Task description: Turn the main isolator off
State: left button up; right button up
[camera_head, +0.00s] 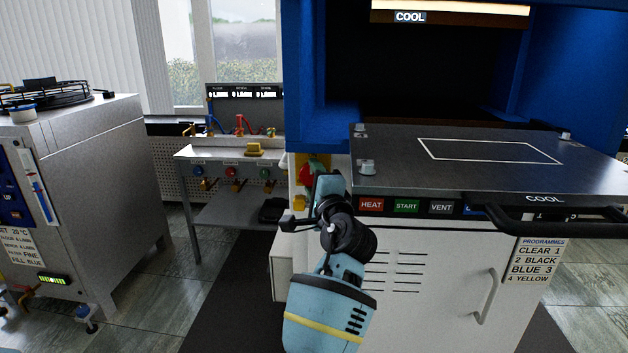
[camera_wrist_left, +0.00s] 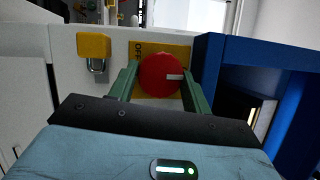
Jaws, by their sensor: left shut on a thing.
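The main isolator is a round red knob (camera_wrist_left: 160,75) on a yellow plate (camera_wrist_left: 184,52) with partly hidden dark lettering at its left. The knob's white mark points to the right in the left wrist view. My left gripper (camera_wrist_left: 162,78) has its green fingers on either side of the knob and is shut on it. In the head view the red knob (camera_head: 305,174) shows only in part behind my left gripper (camera_head: 310,182), at the press's left side. My right gripper is not in view.
A yellow padlock (camera_wrist_left: 95,47) hangs left of the knob. The blue press frame (camera_wrist_left: 212,75) stands close on the right. In the head view, the press's dark platen (camera_head: 400,180) and button row lie to the right, a bench (camera_head: 190,153) with valves behind left, and a grey cabinet (camera_head: 90,180) far left.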

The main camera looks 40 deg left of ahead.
pick_arm(q)
jog(key=o, duration=1)
jog(key=shift+c, duration=0.2)
jog(key=r+v, duration=0.1)
jog(key=v, duration=0.6)
jog(key=shift+s+d+f+b, duration=0.25)
jog(key=shift+d+f+b, duration=0.05)
jog(key=shift+f, duration=0.25)
